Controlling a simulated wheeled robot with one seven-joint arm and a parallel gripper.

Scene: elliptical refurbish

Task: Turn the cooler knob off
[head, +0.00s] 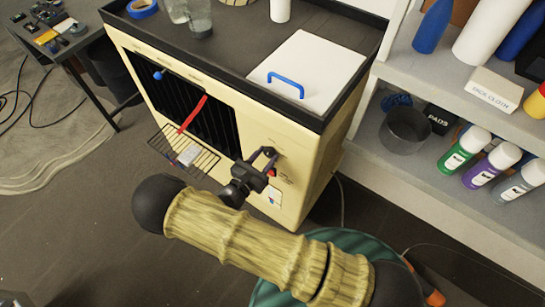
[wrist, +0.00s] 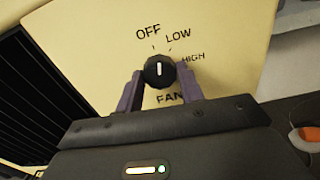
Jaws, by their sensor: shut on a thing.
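The cooler (head: 300,140) is a cream box with a dark top and a black slatted front grille. Its black round fan knob (wrist: 159,71) is in the middle of the wrist view, with a white line pointing roughly up, between the OFF and LOW labels; exactly which mark it meets I cannot tell. OFF (wrist: 148,33), LOW (wrist: 178,34) and HIGH (wrist: 193,57) are printed around it, with FAN below. My gripper (head: 266,160) is at the right of the cooler's front; its purple fingers are shut on the knob from both sides. In the head view the knob is hidden by my gripper.
A wire shelf (head: 190,165) juts from the grille, with a red strip (head: 193,114) above it. A white lid with a blue handle (head: 286,84) lies on top. A shelf with bottles (head: 463,149) stands close on the right. The floor at left is mostly clear.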

